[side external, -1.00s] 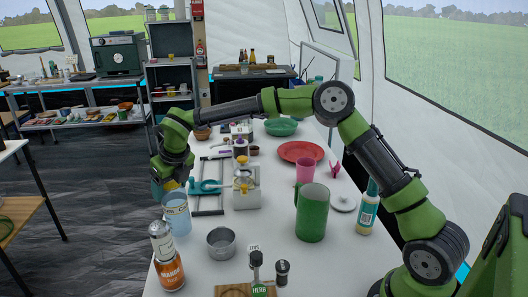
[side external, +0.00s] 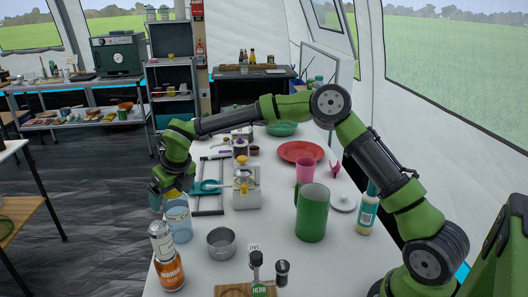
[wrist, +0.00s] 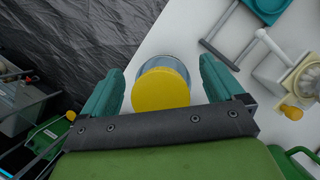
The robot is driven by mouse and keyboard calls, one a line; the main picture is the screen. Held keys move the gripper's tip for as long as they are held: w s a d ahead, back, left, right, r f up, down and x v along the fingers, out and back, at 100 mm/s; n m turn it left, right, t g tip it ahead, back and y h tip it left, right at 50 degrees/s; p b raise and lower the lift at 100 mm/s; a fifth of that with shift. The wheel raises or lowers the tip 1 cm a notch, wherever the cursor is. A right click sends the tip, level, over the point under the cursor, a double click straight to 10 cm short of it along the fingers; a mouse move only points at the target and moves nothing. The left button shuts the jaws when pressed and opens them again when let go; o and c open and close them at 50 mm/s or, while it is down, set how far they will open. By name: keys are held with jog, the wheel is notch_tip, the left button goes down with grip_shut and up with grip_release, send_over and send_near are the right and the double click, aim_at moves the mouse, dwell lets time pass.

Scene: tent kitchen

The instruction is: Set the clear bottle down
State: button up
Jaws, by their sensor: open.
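The clear bottle (side external: 178,224), pale blue and see-through with a yellow lid, is upright at the left edge of the white table (side external: 210,275). In the wrist view, its yellow lid (wrist: 161,90) and clear shoulder (wrist: 150,66) lie between my gripper's two teal fingers. My gripper (wrist: 161,85) is open, with a narrow gap between each finger and the lid. In the side view, my gripper (side external: 170,197) is at the bottle's top and partly hides the lid. The bottle's base appears to be on the table; the wrist view hides it.
A teal-handled item (side external: 208,187) and a white appliance (side external: 245,192) are behind. A green mug (side external: 312,214) stands to the right. The floor lies just left of the bottle.

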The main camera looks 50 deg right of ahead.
jog(key=v, duration=1.2)
jog(key=s+d+n+t, duration=0.1)
jog(key=s+d+n, duration=0.2)
jog(key=s+n, duration=0.7)
jog(key=s+d+r+n+y, duration=0.1)
jog(key=s+d+n, duration=0.1)
jog(key=s+n, duration=0.8)
jog(key=s+d+n+t+y, duration=0.1)
jog(key=s+d+n, duration=0.2)
jog(key=s+n, duration=0.6)
jog(key=n, duration=0.2)
jog(key=shift+s+d+r+n+t, duration=0.3)
jog(key=shift+s+d+n, duration=0.05)
jog(key=shift+s+n, duration=0.05)
